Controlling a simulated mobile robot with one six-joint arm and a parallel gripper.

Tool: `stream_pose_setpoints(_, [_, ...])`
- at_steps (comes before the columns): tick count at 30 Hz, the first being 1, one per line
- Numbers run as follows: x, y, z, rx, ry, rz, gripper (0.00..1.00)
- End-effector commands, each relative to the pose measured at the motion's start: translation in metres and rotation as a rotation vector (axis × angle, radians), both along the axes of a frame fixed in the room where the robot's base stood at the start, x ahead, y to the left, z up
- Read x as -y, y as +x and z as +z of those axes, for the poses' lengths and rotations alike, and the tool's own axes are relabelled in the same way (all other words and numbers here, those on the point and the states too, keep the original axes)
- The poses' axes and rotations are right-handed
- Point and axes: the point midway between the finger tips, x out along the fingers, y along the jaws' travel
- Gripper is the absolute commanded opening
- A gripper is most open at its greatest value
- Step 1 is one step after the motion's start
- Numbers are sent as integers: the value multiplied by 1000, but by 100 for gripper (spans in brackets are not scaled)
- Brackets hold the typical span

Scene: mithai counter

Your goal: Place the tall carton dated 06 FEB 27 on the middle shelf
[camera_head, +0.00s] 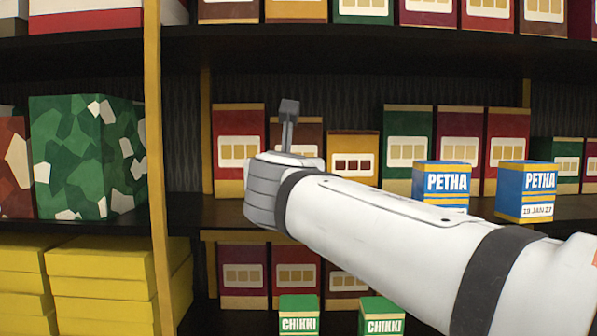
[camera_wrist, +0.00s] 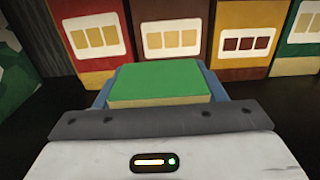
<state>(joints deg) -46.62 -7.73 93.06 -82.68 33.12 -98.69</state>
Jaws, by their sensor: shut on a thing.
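My gripper (camera_wrist: 160,72) is shut on a carton with a green top (camera_wrist: 160,84) and a cream band below it; a blue-grey finger shows on each side. The carton's front and any date on it are hidden. In the head view my wrist is in front of the middle shelf (camera_head: 194,213), and the held carton is hidden behind it. In the wrist view the carton is in front of a row of boxes, with dark shelf surface visible on both sides.
A yellow post (camera_head: 155,170) stands at left. Green-topped CHIKKI cartons (camera_head: 299,304) are below.

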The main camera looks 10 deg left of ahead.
Motion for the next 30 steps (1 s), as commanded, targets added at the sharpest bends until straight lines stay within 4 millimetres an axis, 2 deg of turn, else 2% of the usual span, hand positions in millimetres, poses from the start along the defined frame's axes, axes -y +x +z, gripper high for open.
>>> stream_pose_setpoints(7, [1,0,-2,1,0,-1,34])
stream_pose_setpoints(8, [0,0,-3,0,0,-1,64])
stream_pose_setpoints(15, [1,0,-2,0,0,-1,84])
stream_pose_setpoints(25, [1,1,3,0,0,-2,85])
stream_pose_setpoints(30, [7,-25,0,2,4,1,85])
